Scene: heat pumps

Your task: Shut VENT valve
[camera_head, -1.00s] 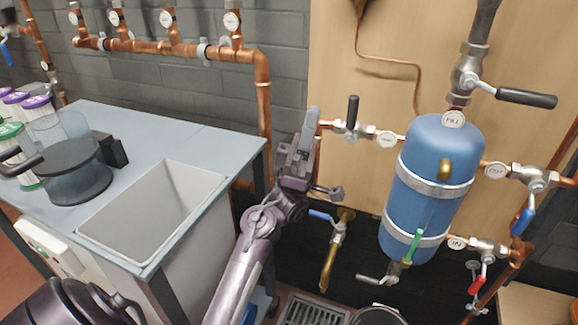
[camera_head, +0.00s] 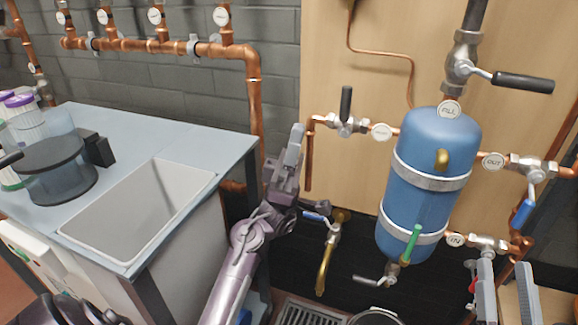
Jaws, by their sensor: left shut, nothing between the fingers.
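A blue tank (camera_head: 432,160) hangs on the wood panel. A valve (camera_head: 347,126) with a black lever (camera_head: 346,103) sits on the copper pipe at its upper left. A round tag (camera_head: 381,132) beside this valve is too blurred to read surely, but may say VENT. The lever stands upright, across the level pipe. My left gripper (camera_head: 296,136) is shut and empty, pointing up, left of and below that lever, and apart from it. My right gripper (camera_head: 505,278) shows at the lower right, its two grey fingers apart, below the IN valve (camera_head: 487,243).
The FILL valve (camera_head: 462,66) has a black lever pointing right. The OUT valve (camera_head: 527,168) has a blue handle. A blue-handled tap (camera_head: 333,232) hangs near my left gripper. A sink bench (camera_head: 205,140) stands left. The panel above the upright lever is mostly clear.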

